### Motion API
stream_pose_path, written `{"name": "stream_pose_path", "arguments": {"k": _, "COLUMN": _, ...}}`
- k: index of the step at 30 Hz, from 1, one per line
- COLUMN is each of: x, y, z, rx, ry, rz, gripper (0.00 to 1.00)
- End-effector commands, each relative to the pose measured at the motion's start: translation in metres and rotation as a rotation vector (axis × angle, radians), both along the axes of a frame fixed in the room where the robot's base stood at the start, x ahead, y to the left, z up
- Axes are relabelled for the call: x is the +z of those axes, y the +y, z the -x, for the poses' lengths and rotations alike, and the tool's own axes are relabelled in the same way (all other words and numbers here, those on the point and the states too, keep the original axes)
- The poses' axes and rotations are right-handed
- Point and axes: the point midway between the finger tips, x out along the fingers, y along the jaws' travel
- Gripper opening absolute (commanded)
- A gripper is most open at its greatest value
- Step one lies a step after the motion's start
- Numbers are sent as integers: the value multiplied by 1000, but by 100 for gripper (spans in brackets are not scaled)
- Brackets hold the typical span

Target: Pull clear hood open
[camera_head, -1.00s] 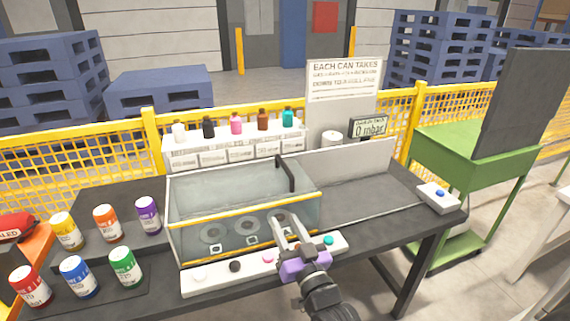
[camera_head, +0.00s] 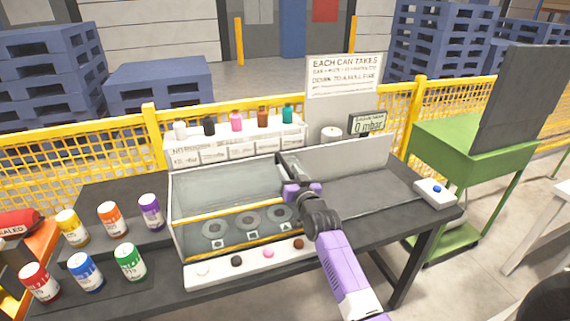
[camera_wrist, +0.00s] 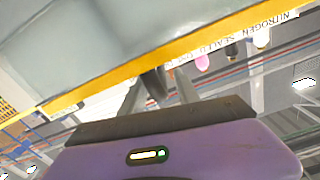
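The clear hood (camera_head: 215,183), a glassy box with yellow edges, covers a bay on the dark bench. Its black handle (camera_head: 283,162) stands at its right end, partly hidden behind my gripper. My gripper (camera_head: 287,178), purple with grey fingers, is at this handle. In the wrist view, my gripper's two fingers (camera_wrist: 160,90) are spread apart with the dark handle (camera_wrist: 154,82) between them. A gap seems to show beside it, so the fingers look open around it. The hood's yellow edge (camera_wrist: 190,45) crosses just above the fingers.
Coloured cans (camera_head: 128,262) stand on the left of the bench. A white button strip (camera_head: 220,272) runs along the hood's front. Small bottles (camera_head: 237,121) stand on a rack behind. The bench top right of the hood (camera_head: 365,188) is clear, with a grey panel (camera_head: 345,160) behind it.

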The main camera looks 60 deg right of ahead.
Motion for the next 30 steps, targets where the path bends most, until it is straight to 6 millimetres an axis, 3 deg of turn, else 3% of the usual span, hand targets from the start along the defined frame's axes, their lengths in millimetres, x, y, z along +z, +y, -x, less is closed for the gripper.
{"name": "stream_pose_path", "arguments": {"k": 9, "x": 1, "y": -21, "z": -26, "rx": 0, "ry": 1, "rz": 1, "gripper": 38}}
{"name": "stream_pose_path", "arguments": {"k": 20, "x": 0, "y": -23, "z": -29, "rx": 0, "ry": -1, "rz": 1, "gripper": 38}}
{"name": "stream_pose_path", "arguments": {"k": 26, "x": 0, "y": -23, "z": -29, "rx": 0, "ry": -1, "rz": 1, "gripper": 3}}
{"name": "stream_pose_path", "arguments": {"k": 30, "x": 0, "y": -23, "z": -29, "rx": 1, "ry": -1, "rz": 1, "gripper": 0}}
